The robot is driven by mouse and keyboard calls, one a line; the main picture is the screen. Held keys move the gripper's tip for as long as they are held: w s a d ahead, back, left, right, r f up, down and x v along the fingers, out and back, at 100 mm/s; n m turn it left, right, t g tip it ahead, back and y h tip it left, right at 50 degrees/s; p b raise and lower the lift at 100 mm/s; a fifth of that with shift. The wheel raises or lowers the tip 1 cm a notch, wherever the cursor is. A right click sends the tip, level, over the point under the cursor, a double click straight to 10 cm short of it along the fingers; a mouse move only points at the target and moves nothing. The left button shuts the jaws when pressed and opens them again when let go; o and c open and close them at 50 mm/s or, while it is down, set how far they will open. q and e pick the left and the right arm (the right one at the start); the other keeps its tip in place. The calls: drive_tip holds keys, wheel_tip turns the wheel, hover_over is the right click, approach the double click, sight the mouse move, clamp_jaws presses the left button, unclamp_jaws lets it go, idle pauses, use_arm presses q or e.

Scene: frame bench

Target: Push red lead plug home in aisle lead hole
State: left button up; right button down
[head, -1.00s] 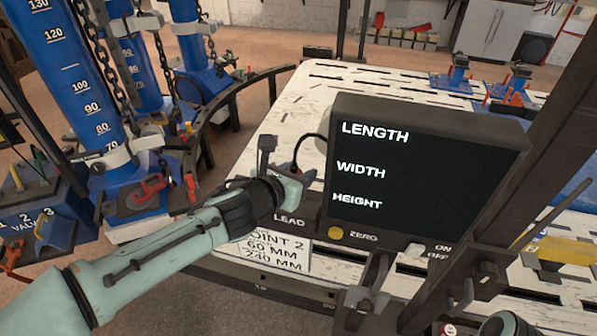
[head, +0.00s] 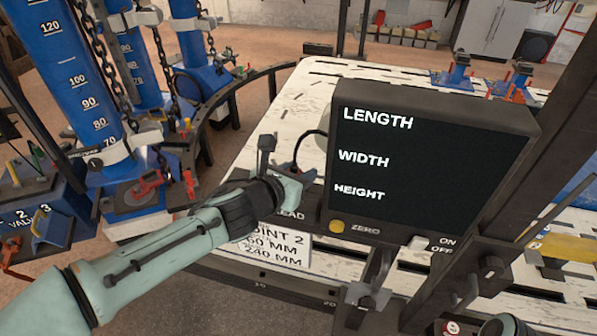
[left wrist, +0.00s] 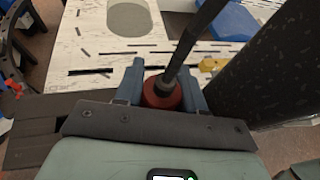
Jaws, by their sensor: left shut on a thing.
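My left gripper (head: 292,186) is at the left side of the dark display box, just above the LEAD label (head: 291,215). In the left wrist view, its two blue-grey fingers (left wrist: 161,88) are shut on the red lead plug (left wrist: 163,97). The black lead (left wrist: 186,52) runs up from the plug in the wrist view; in the head view it curves (head: 303,143) up to the box. The plug is mostly hidden behind the gripper in the head view. The lead hole is hidden, so I cannot tell how deep the plug sits.
The display box (head: 430,165) reads LENGTH, WIDTH and HEIGHT, with a yellow ZERO button (head: 337,226) and an ON/OFF switch (head: 418,242) below. A dark post (head: 545,130) stands at right. Blue cylinders with chains (head: 75,75) stand at left. The slotted bench (head: 395,80) lies behind.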

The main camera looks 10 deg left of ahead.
use_arm(q)
drive_tip(key=shift+f+b, duration=0.4)
drive_tip(key=shift+f, duration=0.05)
use_arm(e)
drive_tip(key=shift+s+f, duration=0.15)
drive_tip(key=shift+f, duration=0.35)
use_arm(q)
drive_tip(key=o, duration=1.1)
drive_tip(key=shift+o, duration=0.2)
drive_tip(key=shift+s, duration=0.1)
drive_tip(key=p+v, duration=0.7)
drive_tip(key=v, duration=0.6)
use_arm(e)
drive_tip(key=w+r, duration=0.3)
drive_tip(key=r, duration=0.5)
drive_tip(key=shift+w, duration=0.25)
drive_tip(key=shift+s, duration=0.1)
